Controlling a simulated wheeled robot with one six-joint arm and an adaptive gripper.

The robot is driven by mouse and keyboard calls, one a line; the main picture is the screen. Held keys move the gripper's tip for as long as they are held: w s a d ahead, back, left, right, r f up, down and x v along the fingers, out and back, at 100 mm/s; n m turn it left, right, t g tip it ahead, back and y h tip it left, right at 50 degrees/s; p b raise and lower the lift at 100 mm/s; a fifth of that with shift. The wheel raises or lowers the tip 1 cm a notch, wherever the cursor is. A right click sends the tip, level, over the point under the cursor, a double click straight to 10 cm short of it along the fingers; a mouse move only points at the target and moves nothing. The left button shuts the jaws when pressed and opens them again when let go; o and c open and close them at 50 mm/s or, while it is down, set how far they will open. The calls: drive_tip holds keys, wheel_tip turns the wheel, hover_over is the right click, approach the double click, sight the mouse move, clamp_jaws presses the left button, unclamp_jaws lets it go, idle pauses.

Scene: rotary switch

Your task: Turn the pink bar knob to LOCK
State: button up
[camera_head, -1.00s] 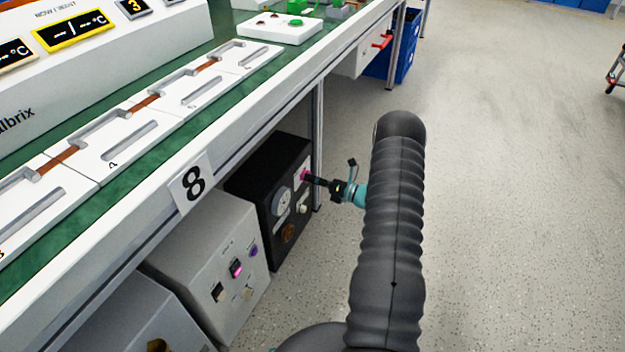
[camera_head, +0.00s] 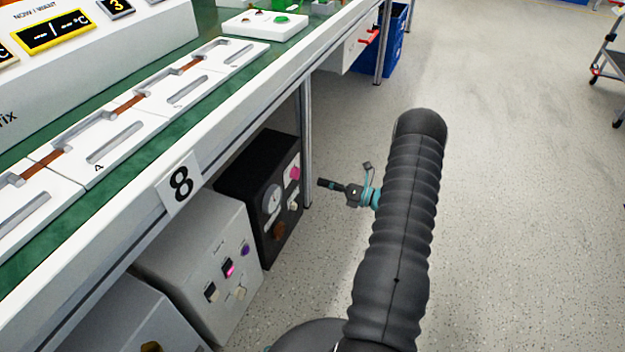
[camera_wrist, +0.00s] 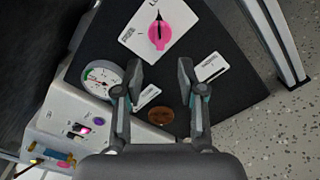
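The pink bar knob (camera_head: 294,173) sits on a white plate on the front of a black box (camera_head: 262,172) under the bench. In the wrist view the pink knob (camera_wrist: 159,36) has a dark pointer aimed up, near a label that starts with L and is cut off by the frame edge. A second label at the plate's left is too small to read. My gripper (camera_head: 323,183) is apart from the knob, to its right in the head view. In the wrist view my gripper (camera_wrist: 160,76) is open and empty, its fingertips below the knob.
The black box also carries a round dial (camera_wrist: 102,78) and a brown knob (camera_wrist: 160,115). A grey box (camera_head: 205,262) with a lit pink switch stands beside it. The bench leg (camera_head: 307,140) rises close by.

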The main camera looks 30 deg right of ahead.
drive_tip(key=v, duration=0.3)
drive_tip(key=shift+s+d, duration=0.15)
drive_tip(key=shift+s, duration=0.05)
idle(0.4)
drive_tip(key=s+a+f+n+g+y, duration=0.1)
drive_tip(key=s+a+f+n+g, duration=0.3)
drive_tip(key=s+a+f+n, duration=0.15)
drive_tip(key=s+a+r+n+g, duration=0.5)
drive_tip(key=s+r+n+g, duration=0.15)
drive_tip(key=n, duration=0.25)
drive_tip(key=s+a+r+n+h, duration=0.4)
drive_tip(key=r+n, duration=0.3)
drive_tip(key=r, duration=0.4)
drive_tip(key=s+a+r+n+t+h+p, duration=0.1)
drive_tip(key=s+a+r+n+h, duration=0.3)
drive_tip(key=r, duration=0.8)
drive_tip(key=s+a+r+n+t+h+p, duration=0.1)
drive_tip(key=s+a+r+n+h, duration=0.3)
drive_tip(key=s+a+r+n, duration=0.3)
wheel_tip(320, 180, up, 4)
drive_tip(key=a+n, duration=0.1)
drive_tip(key=n, duration=0.4)
drive_tip(key=shift+s+a+r, duration=0.25)
drive_tip(key=shift+s+a, duration=0.05)
drive_tip(key=shift+s, duration=0.05)
